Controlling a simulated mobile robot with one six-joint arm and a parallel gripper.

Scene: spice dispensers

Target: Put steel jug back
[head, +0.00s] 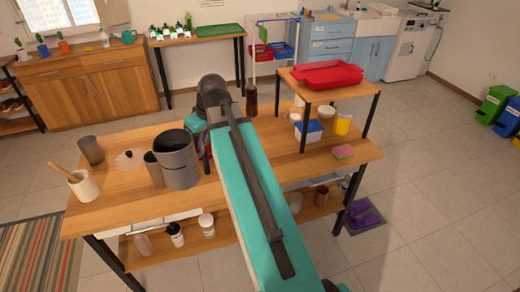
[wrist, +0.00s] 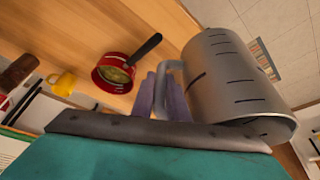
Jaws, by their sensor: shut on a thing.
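The steel jug (head: 180,162) is a grey cylinder with dark level marks on its side, over the left half of the wooden table (head: 110,205) in the head view. It looks close to upright there, and whether its base touches the table is unclear. In the wrist view the steel jug (wrist: 232,85) fills the right side, slanted by the camera's tilt. My gripper (wrist: 166,103) has its lilac fingers shut around the jug's handle. In the head view my arm hides most of the gripper.
Two smaller grey cups (head: 91,150) (head: 153,170) and a white crock (head: 83,186) with a wooden utensil stand near the jug. The wrist view shows a red saucepan (wrist: 105,78) and a yellow mug (wrist: 63,83). A raised shelf with a red tray (head: 325,74) stands right.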

